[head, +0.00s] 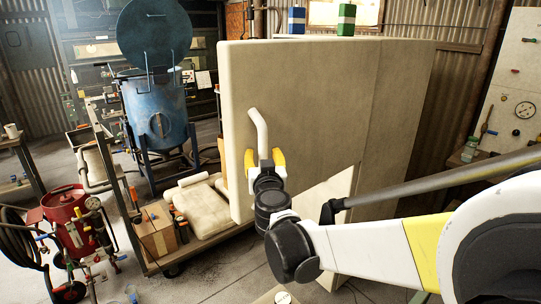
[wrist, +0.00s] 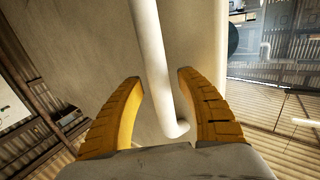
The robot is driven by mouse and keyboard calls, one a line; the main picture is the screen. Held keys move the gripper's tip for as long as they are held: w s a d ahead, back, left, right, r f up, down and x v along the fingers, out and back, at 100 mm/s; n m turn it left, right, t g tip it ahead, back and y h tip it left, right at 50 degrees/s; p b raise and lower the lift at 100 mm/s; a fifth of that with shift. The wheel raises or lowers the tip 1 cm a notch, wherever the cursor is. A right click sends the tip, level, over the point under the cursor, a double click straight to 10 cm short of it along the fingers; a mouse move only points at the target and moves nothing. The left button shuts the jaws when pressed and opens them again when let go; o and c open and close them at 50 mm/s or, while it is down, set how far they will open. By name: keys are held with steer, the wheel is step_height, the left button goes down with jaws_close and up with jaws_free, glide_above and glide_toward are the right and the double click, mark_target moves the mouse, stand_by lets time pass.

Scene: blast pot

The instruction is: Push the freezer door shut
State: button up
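The freezer is a large beige cabinet; its door (head: 310,90) is the broad panel with a thick rounded left edge, in the middle of the head view. A pale bent bar handle (head: 259,128) stands on the door's left part. A vertical seam separates the door from the freezer's surface (head: 400,100) to the right. How far the door stands open I cannot tell. My gripper (head: 264,158) is at the handle's lower end. In the wrist view, its two yellow fingers are apart, with the handle (wrist: 152,50) passing between them; both show gaps to it.
A blue blast pot (head: 160,115) with a raised lid stands at the back left. A low cart with a box (head: 155,230) and pale sacks (head: 202,210) is left of the door. A red tank (head: 68,207) stands front left. Blue and green containers (head: 346,20) stand on top.

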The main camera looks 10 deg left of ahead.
jaws_close()
steer(key=w+a+m+h, duration=0.3)
steer(key=w+a+h, duration=0.1)
steer(key=w+a, duration=0.7)
steer(key=shift+w+a+t+h, duration=0.3)
steer(key=shift+w+a, duration=0.1)
steer(key=shift+a, duration=0.65)
steer(key=c, duration=0.8)
jaws_free()
steer(key=o, duration=0.6)
steer(key=shift+s+a, duration=0.15)
steer(key=shift+c, duration=0.2)
steer(key=o, duration=0.4)
steer(key=shift+s+a, duration=0.2)
steer(key=shift+a, duration=0.15)
steer(key=shift+d, duration=0.1)
steer(key=shift+w+d, duration=0.1)
steer(key=shift+d, duration=0.1)
